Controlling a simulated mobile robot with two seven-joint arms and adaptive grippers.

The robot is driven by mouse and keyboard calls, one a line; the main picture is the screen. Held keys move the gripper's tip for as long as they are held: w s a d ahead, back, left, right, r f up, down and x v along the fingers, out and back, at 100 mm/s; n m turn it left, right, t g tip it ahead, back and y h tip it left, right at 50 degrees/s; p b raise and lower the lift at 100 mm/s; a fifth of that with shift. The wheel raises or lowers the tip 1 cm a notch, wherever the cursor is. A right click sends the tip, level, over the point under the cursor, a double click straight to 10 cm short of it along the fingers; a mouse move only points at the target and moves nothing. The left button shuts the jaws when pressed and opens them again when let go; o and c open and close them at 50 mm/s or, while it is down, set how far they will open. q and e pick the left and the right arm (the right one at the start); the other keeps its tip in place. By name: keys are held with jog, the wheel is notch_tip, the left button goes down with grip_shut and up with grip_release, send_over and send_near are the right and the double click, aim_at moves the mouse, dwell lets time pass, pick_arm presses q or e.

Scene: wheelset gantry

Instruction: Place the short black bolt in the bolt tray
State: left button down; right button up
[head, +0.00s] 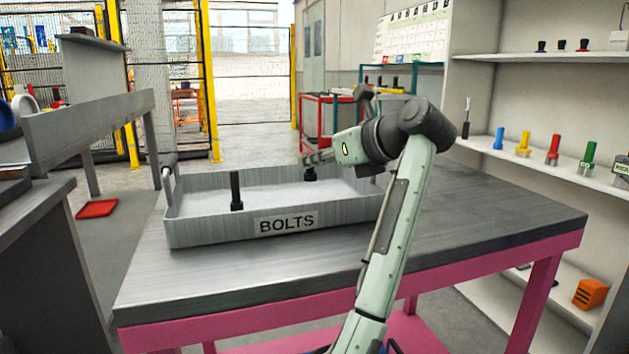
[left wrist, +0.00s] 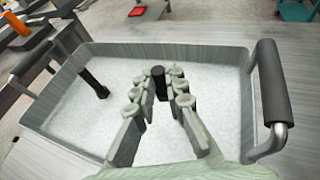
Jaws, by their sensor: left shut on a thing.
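The grey bolt tray (head: 215,234), labelled BOLTS, sits on the table; it also shows in the left wrist view (left wrist: 62,137). My left gripper (head: 314,158) is over the tray's right part, its fingers shut on a short black bolt (head: 310,174). In the left wrist view the bolt (left wrist: 159,84) is upright between the fingertips (left wrist: 158,91). Its foot is inside the tray walls; I cannot tell whether it touches the tray floor. A taller black bolt (head: 236,189) stands upright in the tray's left part, apart from my gripper. My right gripper is not in view.
The tray has raised walls and an upright handle at each end, one (left wrist: 274,82) close to my gripper. The pink-edged table (head: 480,222) is clear to the right. Shelves at right hold several coloured bolts (head: 553,150). A red tray (head: 97,208) lies on the floor.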

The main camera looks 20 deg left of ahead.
aim_at(315, 180)
pick_arm(q)
jog(key=shift+w+f, duration=0.15)
jog(key=shift+f, duration=0.4)
notch_tip(315, 180, down, 3)
jog(key=shift+f, duration=0.1)
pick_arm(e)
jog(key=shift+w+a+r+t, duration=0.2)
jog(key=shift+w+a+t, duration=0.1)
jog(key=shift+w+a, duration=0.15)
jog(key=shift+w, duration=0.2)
pick_arm(q)
jog(key=c, duration=1.6)
grip_release()
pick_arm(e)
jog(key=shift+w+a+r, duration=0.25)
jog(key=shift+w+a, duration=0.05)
